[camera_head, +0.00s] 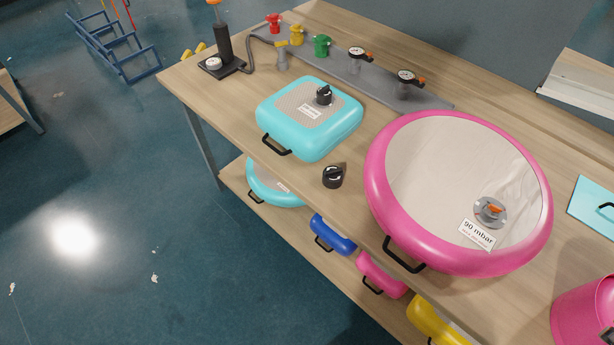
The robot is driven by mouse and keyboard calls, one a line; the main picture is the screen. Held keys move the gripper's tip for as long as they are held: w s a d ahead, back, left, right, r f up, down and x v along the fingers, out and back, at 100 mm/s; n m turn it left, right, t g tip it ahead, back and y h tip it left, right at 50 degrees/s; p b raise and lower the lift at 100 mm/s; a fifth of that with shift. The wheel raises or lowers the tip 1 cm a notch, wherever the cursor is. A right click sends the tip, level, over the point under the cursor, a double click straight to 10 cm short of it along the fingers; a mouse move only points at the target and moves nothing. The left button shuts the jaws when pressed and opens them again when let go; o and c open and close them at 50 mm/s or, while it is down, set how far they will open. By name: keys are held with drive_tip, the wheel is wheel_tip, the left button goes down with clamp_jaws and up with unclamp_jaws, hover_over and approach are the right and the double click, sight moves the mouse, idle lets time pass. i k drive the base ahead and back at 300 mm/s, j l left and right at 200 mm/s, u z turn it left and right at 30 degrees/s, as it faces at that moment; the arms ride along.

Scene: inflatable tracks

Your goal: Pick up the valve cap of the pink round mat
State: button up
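The pink round mat (376,190) lies on the workbench at the right, with a pale top. Its round grey valve (490,212) has an orange centre and no black cap on it. A label reading 90 mbar (477,234) is beside the valve. A black valve cap (333,177) with a white mark sits on the bench near the front edge, left of the pink mat and apart from it. A similar black cap (324,95) sits on the turquoise square mat (320,145). My gripper is not in view.
A grey rail (430,99) with coloured fittings and gauges runs along the back of the workbench (215,104). A black hand pump (224,45) stands at the far left end. More mats lie on the lower shelf. A pink object (583,315) is at lower right.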

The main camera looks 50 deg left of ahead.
sight(333, 175)
drive_tip(key=u, duration=1.95)
drive_tip(key=z, duration=0.95)
drive_tip(key=j+u, duration=0.25)
drive_tip(key=j, duration=0.15)
drive_tip(key=i+j+u, duration=0.25)
drive_tip(key=k+j, duration=0.1)
